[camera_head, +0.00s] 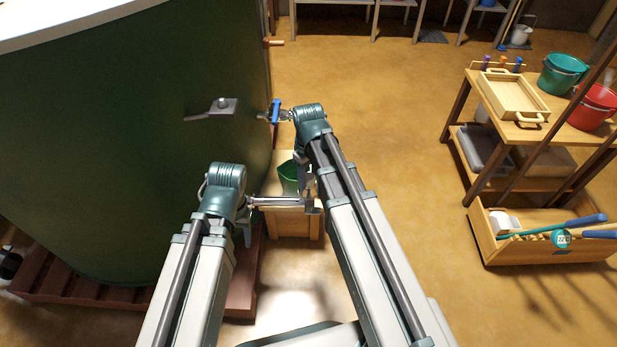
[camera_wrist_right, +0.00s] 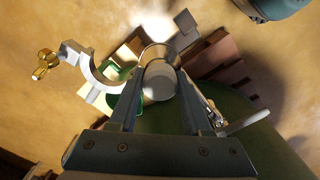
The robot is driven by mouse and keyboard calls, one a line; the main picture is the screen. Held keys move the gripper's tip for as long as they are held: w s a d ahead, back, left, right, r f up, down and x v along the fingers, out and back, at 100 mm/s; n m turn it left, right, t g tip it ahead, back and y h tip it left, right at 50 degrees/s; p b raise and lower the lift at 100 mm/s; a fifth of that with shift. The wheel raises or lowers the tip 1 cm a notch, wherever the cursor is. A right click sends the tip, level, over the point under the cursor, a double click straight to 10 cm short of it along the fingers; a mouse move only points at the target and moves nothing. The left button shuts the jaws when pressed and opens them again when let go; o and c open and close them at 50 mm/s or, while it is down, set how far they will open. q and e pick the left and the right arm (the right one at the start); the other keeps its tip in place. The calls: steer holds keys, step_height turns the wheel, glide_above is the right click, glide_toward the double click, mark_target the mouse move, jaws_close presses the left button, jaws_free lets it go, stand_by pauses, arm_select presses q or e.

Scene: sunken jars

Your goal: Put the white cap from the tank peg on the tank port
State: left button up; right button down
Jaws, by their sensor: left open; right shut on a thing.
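My right gripper (camera_wrist_right: 159,78) is shut on the white cap (camera_wrist_right: 158,90), a pale round piece between its fingers in the right wrist view. A shiny round rim (camera_wrist_right: 158,54) shows just beyond the cap; I cannot tell whether they touch. In the head view the cap is not clearly visible, and the right jaws are largely hidden by my arm. My left gripper (camera_head: 246,236) is open, partly hidden below its arm beside the tank. The green tank (camera_head: 110,150) fills the left of the head view. I cannot tell its port from its peg.
An open clamp with a brass wing nut (camera_wrist_right: 43,65) is left of my right gripper. A blue-handled valve (camera_head: 276,111) and a grey fitting (camera_head: 224,104) are on the tank. A green container (camera_head: 291,177) stands on a wooden stand (camera_head: 295,226).

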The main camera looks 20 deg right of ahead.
mark_target(309, 176)
jaws_free()
stand_by(0.3)
steer(key=shift+r, duration=0.1)
step_height(309, 176, up, 11)
steer(key=p, duration=1.1)
steer(key=shift+r, duration=0.2)
